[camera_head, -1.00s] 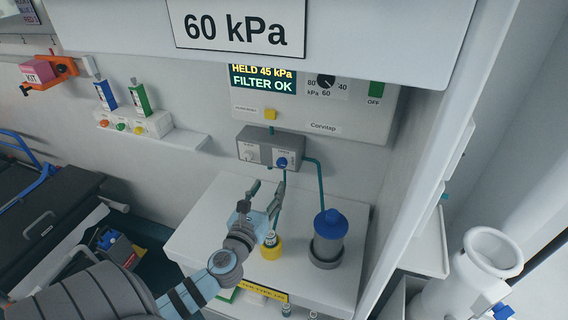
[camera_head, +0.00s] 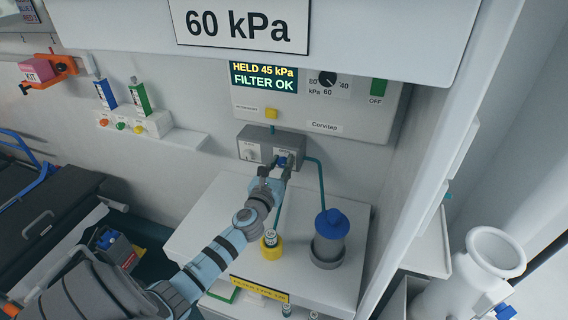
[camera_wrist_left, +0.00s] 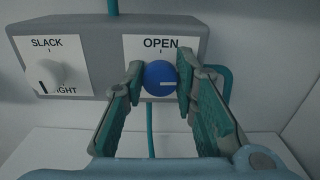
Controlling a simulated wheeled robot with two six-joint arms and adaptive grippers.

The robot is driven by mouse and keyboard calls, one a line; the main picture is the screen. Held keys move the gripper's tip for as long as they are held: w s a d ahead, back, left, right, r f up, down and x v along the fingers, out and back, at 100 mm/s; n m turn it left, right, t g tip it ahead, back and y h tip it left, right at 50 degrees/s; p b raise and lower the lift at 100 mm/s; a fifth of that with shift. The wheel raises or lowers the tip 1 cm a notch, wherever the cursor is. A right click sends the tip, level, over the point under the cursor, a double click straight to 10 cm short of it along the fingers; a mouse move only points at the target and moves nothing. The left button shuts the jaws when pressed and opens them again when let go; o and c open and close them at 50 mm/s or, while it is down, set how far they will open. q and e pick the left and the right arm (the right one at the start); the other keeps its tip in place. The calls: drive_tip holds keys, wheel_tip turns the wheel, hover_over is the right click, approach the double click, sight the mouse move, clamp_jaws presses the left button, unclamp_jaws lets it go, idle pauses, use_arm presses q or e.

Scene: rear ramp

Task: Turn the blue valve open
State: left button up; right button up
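The blue valve (camera_wrist_left: 160,77) is a round knob on a white plate marked OPEN. In the head view the blue valve (camera_head: 282,161) is mostly hidden by my left gripper (camera_head: 279,166). In the left wrist view, the two fingertips of my left gripper (camera_wrist_left: 160,82) lie along the knob's left and right sides and appear to touch it. My right gripper is not in view.
A white knob (camera_wrist_left: 63,75) marked SLACK sits left on the same grey box (camera_head: 246,137). A canister with a blue lid (camera_head: 330,228) and a yellow-based fitting (camera_head: 272,246) stand on the white ledge below. Green tubes run from the box.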

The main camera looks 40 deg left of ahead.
use_arm(q)
clamp_jaws()
drive_tip(key=shift+n, duration=1.5)
drive_tip(key=n+b, duration=0.1)
drive_tip(key=n, duration=0.4)
drive_tip(key=shift+f+n+b, duration=0.1)
drive_tip(key=shift+n+b, duration=0.2)
drive_tip(key=shift+b, duration=0.05)
drive_tip(key=n+b, duration=0.1)
drive_tip(key=n, duration=0.3)
drive_tip(key=shift+a, duration=0.1)
drive_tip(key=shift+n+b, duration=0.85)
drive_tip(key=shift+n, duration=1.65)
